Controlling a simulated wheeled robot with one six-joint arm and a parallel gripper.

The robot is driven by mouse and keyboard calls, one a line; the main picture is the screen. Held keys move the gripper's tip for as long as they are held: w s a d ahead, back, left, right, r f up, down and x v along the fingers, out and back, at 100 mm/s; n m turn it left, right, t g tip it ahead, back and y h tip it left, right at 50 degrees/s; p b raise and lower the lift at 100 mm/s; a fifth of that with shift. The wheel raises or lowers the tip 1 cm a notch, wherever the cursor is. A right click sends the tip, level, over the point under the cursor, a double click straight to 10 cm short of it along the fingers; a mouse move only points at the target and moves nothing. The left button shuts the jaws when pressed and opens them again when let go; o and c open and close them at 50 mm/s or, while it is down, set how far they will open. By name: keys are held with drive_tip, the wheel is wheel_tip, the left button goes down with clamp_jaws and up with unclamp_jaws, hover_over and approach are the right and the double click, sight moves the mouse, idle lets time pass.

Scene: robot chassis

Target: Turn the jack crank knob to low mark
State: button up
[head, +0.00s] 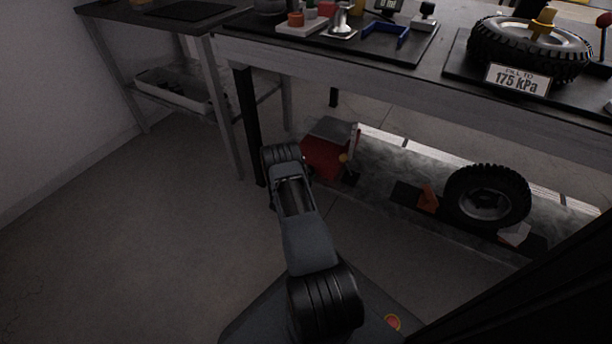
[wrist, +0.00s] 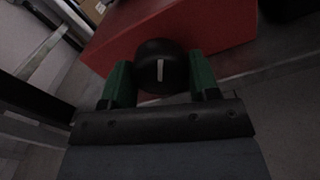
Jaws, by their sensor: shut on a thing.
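The crank knob (wrist: 158,58) is black and round with a white pointer line. In the wrist view it stands in front of the red jack housing (wrist: 205,25), and its line runs nearly straight up and down in the picture. My gripper (wrist: 161,82) has its two green fingers on either side of the knob and is shut on it. In the head view the red housing (head: 325,158) sits low under the bench, beyond the end of my arm. The knob and fingertips are hidden there behind my arm. I cannot make out a low mark in either view.
A dark tyre (head: 487,196) stands under the bench to the right, with an orange wedge (head: 428,198) beside it. The bench (head: 400,92) overhangs the jack, and its dark leg (head: 249,120) is close left of my arm. Floor at left is clear.

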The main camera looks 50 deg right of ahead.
drive_tip(key=shift+m, duration=1.6)
drive_tip(key=o, duration=0.9)
